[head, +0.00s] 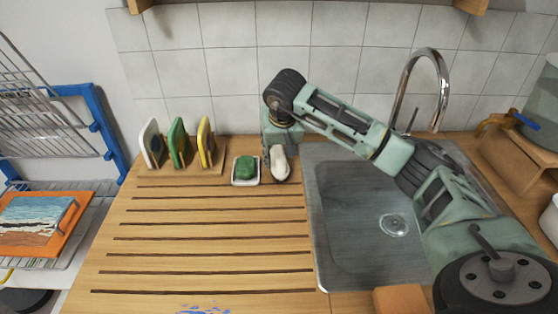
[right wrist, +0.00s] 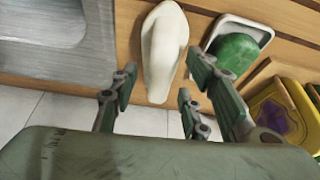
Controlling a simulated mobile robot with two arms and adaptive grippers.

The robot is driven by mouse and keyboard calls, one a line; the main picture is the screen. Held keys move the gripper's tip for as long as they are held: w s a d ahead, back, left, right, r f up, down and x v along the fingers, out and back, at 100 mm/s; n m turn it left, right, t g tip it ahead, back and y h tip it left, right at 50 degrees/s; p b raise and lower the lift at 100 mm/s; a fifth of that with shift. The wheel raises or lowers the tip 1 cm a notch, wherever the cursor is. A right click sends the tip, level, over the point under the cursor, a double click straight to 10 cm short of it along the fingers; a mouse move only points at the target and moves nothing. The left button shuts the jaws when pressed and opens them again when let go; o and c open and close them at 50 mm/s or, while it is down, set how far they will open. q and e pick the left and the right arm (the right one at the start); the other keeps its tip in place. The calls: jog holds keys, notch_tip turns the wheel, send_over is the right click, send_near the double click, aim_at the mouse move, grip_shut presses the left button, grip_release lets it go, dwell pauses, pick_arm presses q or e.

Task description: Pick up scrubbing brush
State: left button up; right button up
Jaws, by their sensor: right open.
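A white, elongated, smooth object, which looks like the scrubbing brush (head: 280,163), lies on the wooden counter between the green soap and the sink. No bristles show. It also appears in the right wrist view (right wrist: 163,48), with its narrow end toward my gripper. My right gripper (right wrist: 160,86) is open, with its fingers on either side of the near end of the brush and nothing gripped. In the head view the right gripper (head: 281,146) points down just behind the brush, partly hidden by the wrist. My left gripper is not in view.
A green soap (head: 246,167) in a white dish (head: 236,183) lies close left of the brush. Plates or boards stand in a rack (head: 205,143) further left. The sink (head: 350,235) with a tall faucet (head: 443,75) is to the right. The grooved counter in front (head: 200,225) is mostly clear.

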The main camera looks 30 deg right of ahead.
jog(key=shift+c, duration=0.4)
grip_shut()
jog(key=shift+r, duration=0.15)
